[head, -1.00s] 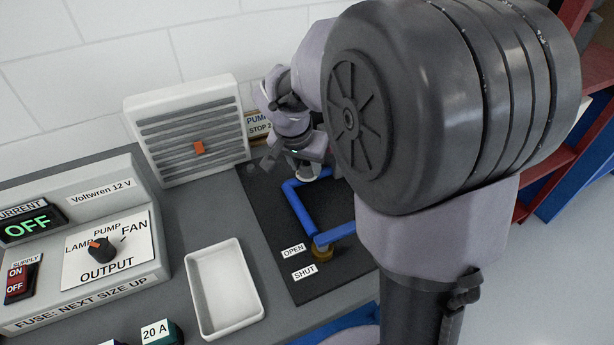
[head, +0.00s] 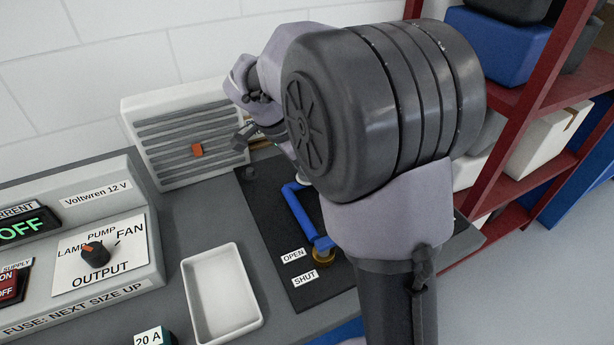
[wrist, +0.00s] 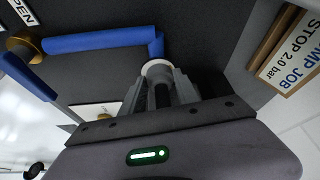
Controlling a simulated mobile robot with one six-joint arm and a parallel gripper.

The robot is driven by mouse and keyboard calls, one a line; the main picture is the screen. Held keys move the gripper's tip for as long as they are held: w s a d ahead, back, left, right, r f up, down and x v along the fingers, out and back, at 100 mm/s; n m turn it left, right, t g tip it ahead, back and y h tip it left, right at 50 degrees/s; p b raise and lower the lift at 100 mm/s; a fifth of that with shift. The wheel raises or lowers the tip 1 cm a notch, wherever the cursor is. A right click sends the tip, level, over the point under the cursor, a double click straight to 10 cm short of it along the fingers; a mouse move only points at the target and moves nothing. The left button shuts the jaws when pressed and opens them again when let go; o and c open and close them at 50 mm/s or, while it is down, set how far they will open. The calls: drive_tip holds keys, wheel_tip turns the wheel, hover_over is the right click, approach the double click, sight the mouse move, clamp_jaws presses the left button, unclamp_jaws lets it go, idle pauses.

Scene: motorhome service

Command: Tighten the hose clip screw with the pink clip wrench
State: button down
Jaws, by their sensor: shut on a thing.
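A blue hose (head: 301,212) runs over a dark mat (head: 262,225) in the head view, with a brass fitting (head: 324,259) and a blue lever at its near end. In the wrist view the hose (wrist: 100,40) bends near my gripper (wrist: 160,84). The clip screw cannot be made out.
A white tray (head: 222,292) stands left of the mat, near the power supply box (head: 85,245). A slatted vent unit (head: 185,140) stands at the wall. A card holder (wrist: 285,45) is beside my gripper. A red shelf (head: 505,140) is at the right.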

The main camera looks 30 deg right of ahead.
drive_tip(key=shift+s+r, duration=0.1)
drive_tip(key=m, duration=0.1)
drive_tip(key=m+g+p, duration=0.1)
drive_tip(key=m, duration=0.1)
drive_tip(key=shift+w, duration=0.25)
drive_tip(key=shift+s+m+g, duration=0.1)
drive_tip(key=shift+m+g, duration=0.2)
drive_tip(key=shift+m, duration=0.2)
drive_tip(key=shift+f+n+t+b, duration=0.25)
drive_tip(key=shift+n+t+b, duration=0.15)
drive_tip(key=shift+n+b, duration=0.45)
drive_tip(key=shift+s+n+t+b, duration=0.15)
drive_tip(key=shift+n+t+b, duration=0.2)
drive_tip(key=shift+n, duration=0.7)
drive_tip(key=n, duration=0.1)
drive_tip(key=n+t, duration=0.1)
drive_tip(key=n, duration=0.1)
drive_tip(key=n+t, duration=0.1)
drive_tip(key=shift+s+d+r+n+y, duration=0.15)
drive_tip(key=shift+s+r+n+y, duration=0.15)
drive_tip(key=shift+n+y, duration=0.1)
drive_tip(key=shift+w+f, duration=0.1)
drive_tip(key=shift+w, duration=0.05)
